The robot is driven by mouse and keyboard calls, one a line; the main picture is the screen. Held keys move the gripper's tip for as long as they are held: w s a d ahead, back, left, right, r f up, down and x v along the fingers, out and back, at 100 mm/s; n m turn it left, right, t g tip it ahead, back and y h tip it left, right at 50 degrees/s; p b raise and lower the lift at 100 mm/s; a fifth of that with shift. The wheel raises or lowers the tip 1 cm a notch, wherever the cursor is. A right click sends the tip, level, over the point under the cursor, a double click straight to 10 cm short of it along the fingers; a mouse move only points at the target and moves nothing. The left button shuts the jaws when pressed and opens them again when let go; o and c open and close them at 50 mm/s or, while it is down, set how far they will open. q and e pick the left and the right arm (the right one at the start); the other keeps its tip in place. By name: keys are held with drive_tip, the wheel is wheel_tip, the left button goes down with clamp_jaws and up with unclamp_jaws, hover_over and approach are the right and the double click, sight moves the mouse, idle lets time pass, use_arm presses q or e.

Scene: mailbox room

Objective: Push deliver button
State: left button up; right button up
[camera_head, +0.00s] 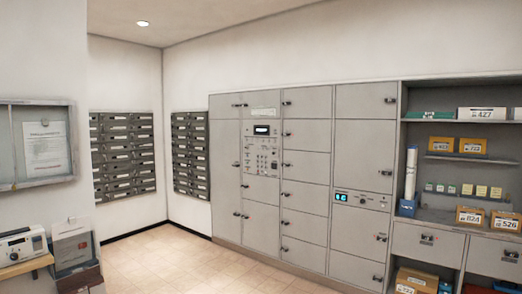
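A control panel (262,150) with a small lit display, a keypad and small buttons is set into the grey locker wall near the middle of the view. A second small panel with a cyan lit display (341,197) and round controls sits lower on the lockers to the right. Which control is the deliver button cannot be told at this size. Neither of my grippers is in view.
Grey parcel lockers (305,190) line the back wall. Shelves with numbered boxes (470,216) stand at the right. Dark mailboxes (124,155) hang at the left corner. A device on a wooden ledge (22,246) and a grey box (72,243) are at lower left. The tiled floor (170,265) is clear.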

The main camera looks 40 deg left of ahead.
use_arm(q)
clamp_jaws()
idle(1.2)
